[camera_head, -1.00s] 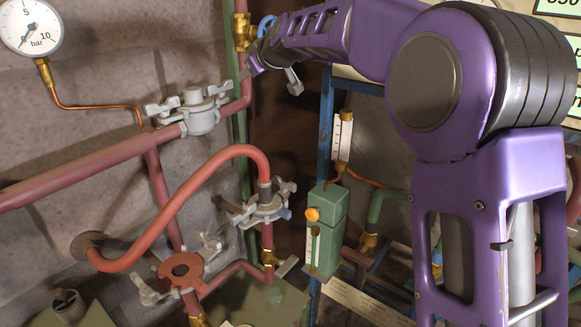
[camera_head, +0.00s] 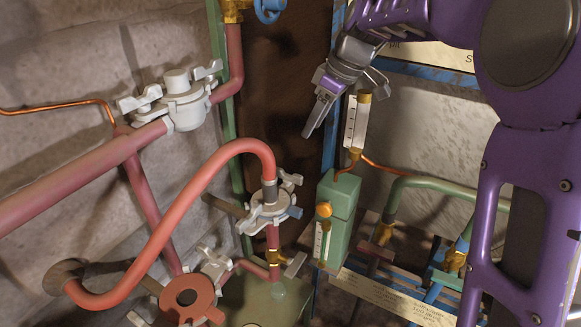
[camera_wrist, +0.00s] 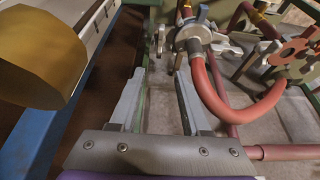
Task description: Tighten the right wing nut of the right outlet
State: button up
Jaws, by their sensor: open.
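The right outlet carries a grey clamp (camera_head: 268,208) at the end of the curved red hose (camera_head: 215,175). Grey wing nuts sit around the clamp; the right wing nut (camera_head: 290,180) sticks up at its right side, and a blue-grey piece shows just below it. The clamp (camera_wrist: 192,36) also shows at the top of the wrist view, with winged parts at its edges; I cannot tell there which is the right nut. My gripper (camera_head: 346,112) is open and empty, above and to the right of the clamp, apart from it.
A green box (camera_head: 338,215) with a gauge tube (camera_head: 356,122) stands right of the clamp, close under my gripper. Another clamp (camera_head: 180,100) sits on the upper-left pipe. An open red flange (camera_head: 170,300) is at lower left. A brass cylinder (camera_wrist: 38,55) is near at left.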

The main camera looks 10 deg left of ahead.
aim_at(288, 172)
jog(key=b+x, duration=0.1)
jog(key=x, duration=1.5)
jog(key=shift+w+a+f+b, duration=0.1)
jog(key=shift+a+f+b, duration=0.05)
jog(key=shift+f+b, duration=0.2)
grip_shut()
